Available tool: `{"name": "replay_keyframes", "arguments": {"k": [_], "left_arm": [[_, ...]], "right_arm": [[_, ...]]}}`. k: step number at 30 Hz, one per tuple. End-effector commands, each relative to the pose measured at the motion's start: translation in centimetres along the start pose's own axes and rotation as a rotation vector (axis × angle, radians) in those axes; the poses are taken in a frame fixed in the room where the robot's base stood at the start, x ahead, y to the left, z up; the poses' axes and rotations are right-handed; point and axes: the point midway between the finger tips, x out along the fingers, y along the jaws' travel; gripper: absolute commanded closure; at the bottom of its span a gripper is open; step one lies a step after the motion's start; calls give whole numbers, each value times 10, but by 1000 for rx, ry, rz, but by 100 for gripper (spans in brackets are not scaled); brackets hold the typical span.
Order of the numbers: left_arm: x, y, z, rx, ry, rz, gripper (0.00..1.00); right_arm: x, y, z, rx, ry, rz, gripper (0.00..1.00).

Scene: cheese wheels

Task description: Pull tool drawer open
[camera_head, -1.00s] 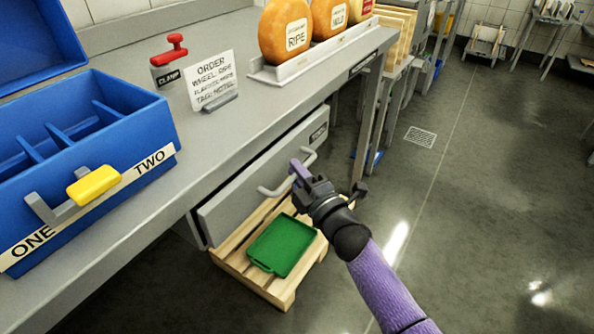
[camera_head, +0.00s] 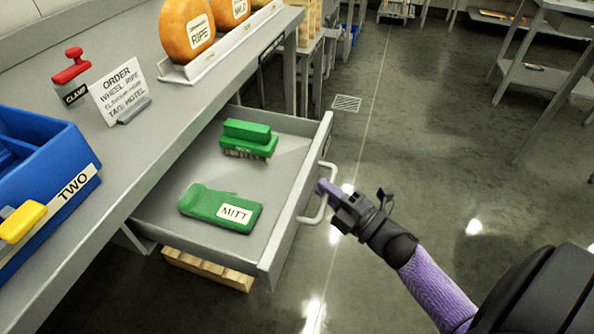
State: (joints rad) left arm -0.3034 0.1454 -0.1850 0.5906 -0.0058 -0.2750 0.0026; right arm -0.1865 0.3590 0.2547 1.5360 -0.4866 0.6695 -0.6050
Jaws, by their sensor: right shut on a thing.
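The tool drawer (camera_head: 281,232) under the grey bench is pulled well out. Inside it lie a green mitt (camera_head: 220,207) with a MITT label, near the front, and a green brush (camera_head: 248,140) with pale bristles farther back. The drawer's light handle (camera_head: 324,196) is on its front panel. My right gripper (camera_head: 327,190), with purple fingers, is at the handle and shut on it. Its arm comes in from the lower right. My left gripper is not in view.
The bench top holds a blue bin (camera_head: 38,180), a red clamp (camera_head: 71,75), an order card (camera_head: 119,90) and orange cheese wheels (camera_head: 187,27) on a rack. A wooden pallet (camera_head: 207,270) shows below the drawer.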

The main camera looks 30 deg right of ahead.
Motion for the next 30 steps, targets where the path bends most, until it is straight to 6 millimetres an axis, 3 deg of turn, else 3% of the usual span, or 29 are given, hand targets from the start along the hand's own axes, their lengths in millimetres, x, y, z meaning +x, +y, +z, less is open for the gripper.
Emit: {"name": "replay_keyframes", "arguments": {"k": [9,23,24,28,30], "left_arm": [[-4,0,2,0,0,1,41],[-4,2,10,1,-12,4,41],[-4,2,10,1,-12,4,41],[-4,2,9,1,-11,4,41],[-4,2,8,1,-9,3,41]], "right_arm": [[-29,5,12,1,-1,-3,100],[-33,5,13,1,0,-3,100],[-33,5,13,1,0,-3,79],[-32,6,13,1,0,-2,51],[-32,6,13,1,0,-1,48]]}}
